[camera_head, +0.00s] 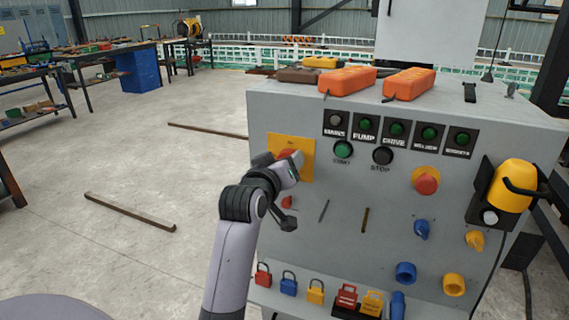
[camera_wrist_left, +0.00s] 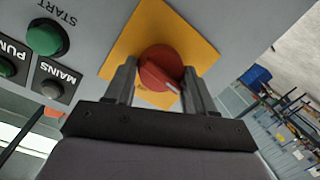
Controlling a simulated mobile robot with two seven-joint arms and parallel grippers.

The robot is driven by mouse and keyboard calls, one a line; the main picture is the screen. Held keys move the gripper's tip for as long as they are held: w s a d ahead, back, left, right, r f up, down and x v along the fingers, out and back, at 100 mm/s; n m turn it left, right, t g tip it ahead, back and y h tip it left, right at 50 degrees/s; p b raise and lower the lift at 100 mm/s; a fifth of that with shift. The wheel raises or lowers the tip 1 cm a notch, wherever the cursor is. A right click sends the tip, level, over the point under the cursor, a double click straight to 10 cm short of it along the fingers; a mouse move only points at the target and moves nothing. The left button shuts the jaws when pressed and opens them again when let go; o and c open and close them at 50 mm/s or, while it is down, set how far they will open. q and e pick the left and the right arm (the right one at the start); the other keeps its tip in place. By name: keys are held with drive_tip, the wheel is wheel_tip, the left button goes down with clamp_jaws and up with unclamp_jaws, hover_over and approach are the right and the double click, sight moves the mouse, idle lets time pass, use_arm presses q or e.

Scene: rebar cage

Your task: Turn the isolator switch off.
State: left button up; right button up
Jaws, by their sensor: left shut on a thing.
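The isolator switch is a red rotary knob (camera_wrist_left: 160,70) on a yellow square plate (camera_head: 305,146) at the upper left of the grey cabinet face. In the left wrist view the knob sits between the two fingers of my left gripper (camera_wrist_left: 160,85), which is shut on it. A pale mark on the knob points to the lower right in that view. In the head view my left gripper (camera_head: 285,165) reaches the plate and covers most of the knob. My right gripper is not in view.
The grey cabinet (camera_head: 345,225) also carries a green start button (camera_head: 343,149), a black stop button (camera_head: 383,156) and a red emergency button (camera_head: 427,181). Padlocks (camera_head: 289,283) hang along the bottom ledge. Orange boxes (camera_head: 348,79) lie on top. Floor to the left is mostly clear.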

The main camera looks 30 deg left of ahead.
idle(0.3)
use_arm(q)
drive_tip(key=o, duration=1)
drive_tip(key=shift+s, duration=0.15)
